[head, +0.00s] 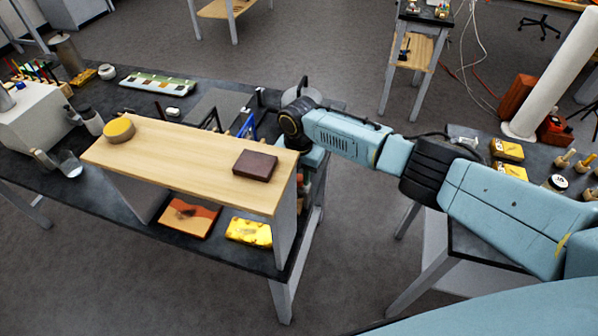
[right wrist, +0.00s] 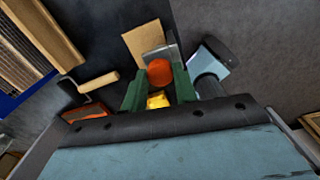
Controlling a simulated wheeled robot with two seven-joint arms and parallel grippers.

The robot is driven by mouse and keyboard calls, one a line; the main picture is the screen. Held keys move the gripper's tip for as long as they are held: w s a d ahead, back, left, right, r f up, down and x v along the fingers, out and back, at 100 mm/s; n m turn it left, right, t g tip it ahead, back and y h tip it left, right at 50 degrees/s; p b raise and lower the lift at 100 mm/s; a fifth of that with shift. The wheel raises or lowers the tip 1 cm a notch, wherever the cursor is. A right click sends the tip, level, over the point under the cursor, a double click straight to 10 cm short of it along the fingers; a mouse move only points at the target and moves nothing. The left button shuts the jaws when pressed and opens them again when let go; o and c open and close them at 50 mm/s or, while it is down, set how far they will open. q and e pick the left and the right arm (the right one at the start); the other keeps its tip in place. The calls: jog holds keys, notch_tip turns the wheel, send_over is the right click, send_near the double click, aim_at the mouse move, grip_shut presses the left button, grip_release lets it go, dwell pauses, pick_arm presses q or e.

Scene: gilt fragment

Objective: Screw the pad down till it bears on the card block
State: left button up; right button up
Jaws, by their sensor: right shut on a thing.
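My right gripper (right wrist: 159,78) shows in the right wrist view as two green fingers, shut on a round orange-red knob (right wrist: 159,71). A grey metal piece (right wrist: 156,52) stands just beyond the knob. A flat tan piece (right wrist: 146,38), perhaps the card block, lies past it on the dark bench. The pad is not clearly visible, and I cannot tell whether it touches the card. A yellow piece (right wrist: 157,101) shows between the fingers nearer the wrist. In the head view my right arm reaches the bench behind the shelf's right end, where the fingers are hidden. My left gripper is out of view.
A wooden shelf (head: 180,163) stands at the bench front, carrying a yellow-topped round tin (head: 118,130) and a dark brown box (head: 255,165). A crank with a wooden handle (right wrist: 98,84) lies left of the fingers. A pale blue-grey piece (right wrist: 213,62) stands close on their right.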

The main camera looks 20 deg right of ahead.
jog(key=m+p, duration=0.1)
jog(key=m, duration=0.2)
jog(key=shift+r+m, duration=0.1)
jog(key=shift+m, duration=0.3)
jog(key=m+p, duration=0.1)
jog(key=m, duration=0.2)
jog(key=shift+m, duration=0.3)
jog(key=m+p, duration=0.1)
jog(key=m, duration=0.2)
jog(key=shift+m, duration=0.3)
jog(key=m, duration=0.2)
jog(key=shift+m+p, duration=0.35)
jog(key=shift+m, duration=0.05)
jog(key=m, duration=1.2)
jog(key=shift+w+m, duration=0.1)
jog(key=shift+m, duration=0.2)
